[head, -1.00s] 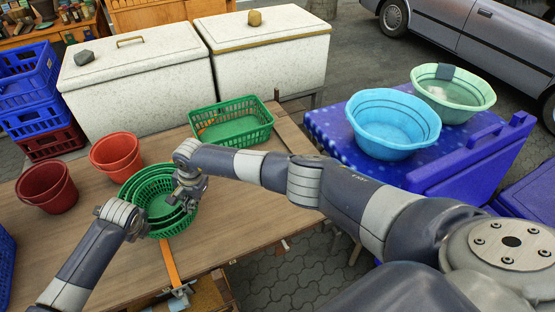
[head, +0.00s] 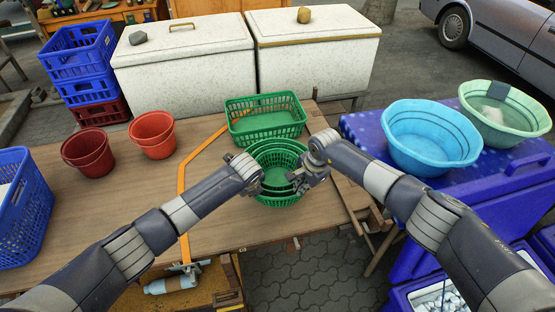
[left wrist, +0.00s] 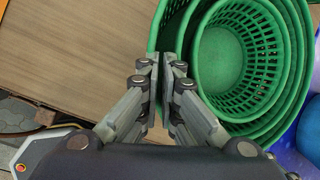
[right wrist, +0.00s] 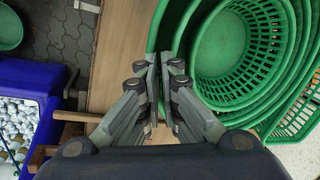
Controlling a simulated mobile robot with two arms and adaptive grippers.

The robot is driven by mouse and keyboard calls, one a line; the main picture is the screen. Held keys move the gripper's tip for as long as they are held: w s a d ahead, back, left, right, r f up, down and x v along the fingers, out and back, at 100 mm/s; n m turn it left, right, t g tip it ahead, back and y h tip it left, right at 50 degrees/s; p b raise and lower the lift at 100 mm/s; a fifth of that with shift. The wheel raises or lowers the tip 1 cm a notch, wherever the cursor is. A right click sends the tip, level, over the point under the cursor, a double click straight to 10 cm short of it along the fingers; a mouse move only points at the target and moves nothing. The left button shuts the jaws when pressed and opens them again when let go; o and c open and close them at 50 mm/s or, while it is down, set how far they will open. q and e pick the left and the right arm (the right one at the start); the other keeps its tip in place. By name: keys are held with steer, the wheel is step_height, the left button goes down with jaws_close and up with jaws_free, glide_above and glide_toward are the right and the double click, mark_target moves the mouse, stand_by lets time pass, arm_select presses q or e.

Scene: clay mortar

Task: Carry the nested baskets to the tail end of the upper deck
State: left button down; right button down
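The nested baskets (head: 277,155), round, green and slatted, are upright near the right end of the brown wooden deck (head: 120,215), in front of a rectangular green basket. I cannot tell whether they touch the deck. My left gripper (head: 260,187) is shut on their left rim; its fingers pinch the outer wall in the left wrist view (left wrist: 168,65). My right gripper (head: 302,184) is shut on the opposite rim, as the right wrist view (right wrist: 164,65) shows. The grippers hide part of the baskets' sides. I cannot tell which end is the tail.
The rectangular green basket (head: 266,125) stands close behind. Red buckets (head: 152,135) and a blue crate (head: 22,210) are to the left. An orange strap (head: 182,190) crosses the deck. Beyond its right edge are blue coolers with a blue basin (head: 430,140). Bare deck lies at left and front.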

arm_select(q)
steer(key=shift+a, duration=0.25)
arm_select(e)
steer(key=shift+w+a, duration=0.1)
steer(key=shift+a, duration=0.15)
arm_select(q)
steer(key=shift+d+f, duration=0.15)
steer(key=shift+f, duration=0.05)
arm_select(e)
steer(key=shift+d+f, duration=0.1)
